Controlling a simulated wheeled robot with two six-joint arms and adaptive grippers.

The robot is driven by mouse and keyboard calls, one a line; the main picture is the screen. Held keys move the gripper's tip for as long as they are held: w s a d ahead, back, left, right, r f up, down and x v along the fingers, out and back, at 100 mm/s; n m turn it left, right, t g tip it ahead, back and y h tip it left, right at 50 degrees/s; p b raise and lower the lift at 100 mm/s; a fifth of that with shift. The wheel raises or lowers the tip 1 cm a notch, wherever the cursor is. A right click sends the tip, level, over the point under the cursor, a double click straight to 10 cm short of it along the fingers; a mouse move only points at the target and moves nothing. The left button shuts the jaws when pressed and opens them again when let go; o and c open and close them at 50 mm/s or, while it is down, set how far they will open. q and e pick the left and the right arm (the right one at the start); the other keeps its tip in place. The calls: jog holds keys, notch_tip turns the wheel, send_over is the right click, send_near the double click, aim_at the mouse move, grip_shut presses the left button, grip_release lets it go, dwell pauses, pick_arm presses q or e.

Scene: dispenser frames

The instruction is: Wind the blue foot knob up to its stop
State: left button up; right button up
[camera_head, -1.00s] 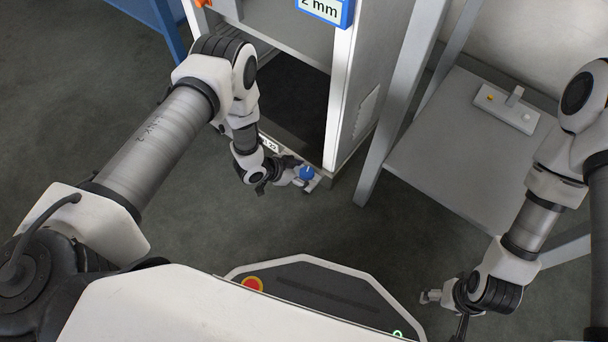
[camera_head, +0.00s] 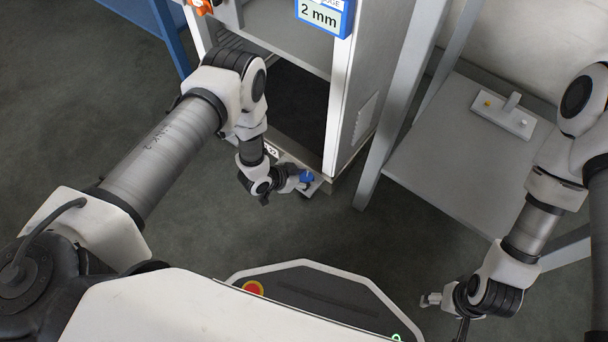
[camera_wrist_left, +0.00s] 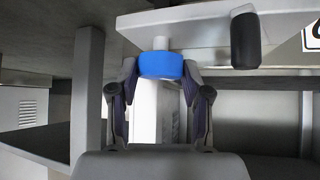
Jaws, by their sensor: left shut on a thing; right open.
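The blue foot knob (camera_wrist_left: 161,65) sits under a light bracket (camera_wrist_left: 190,22) on a short pale stem in the left wrist view. In the head view the knob (camera_head: 306,177) is at the lower front corner of the grey dispenser frame (camera_head: 347,95). My left gripper (camera_wrist_left: 160,72) is shut on the knob, one finger on each side. In the head view my left gripper (camera_head: 298,180) reaches it from the left. My right gripper (camera_head: 432,299) is open and empty, low at the right, away from the frame.
A dark cylinder (camera_wrist_left: 245,40) hangs beside the knob. A grey table (camera_head: 450,150) with a small switch box (camera_head: 503,113) stands at the right. A blue frame (camera_head: 168,38) stands at the far left. Open floor (camera_head: 250,235) lies in front of the dispenser frame.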

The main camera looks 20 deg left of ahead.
pick_arm(q)
jog(key=n+y+p, duration=0.1)
jog(key=n+t+p, duration=0.1)
jog(key=shift+s+d+r+n+y, duration=0.1)
jog(key=shift+d+r+n+y, duration=0.1)
jog(key=shift+n+y, duration=0.2)
jog(key=shift+f+n+t+y+p, duration=0.25)
jog(key=shift+n+y+p, duration=0.2)
jog(key=shift+n+y, duration=0.4)
jog(key=shift+n, duration=0.25)
jog(key=o, duration=1.2)
jog(key=shift+c, duration=0.2)
jog(key=v, duration=1.2)
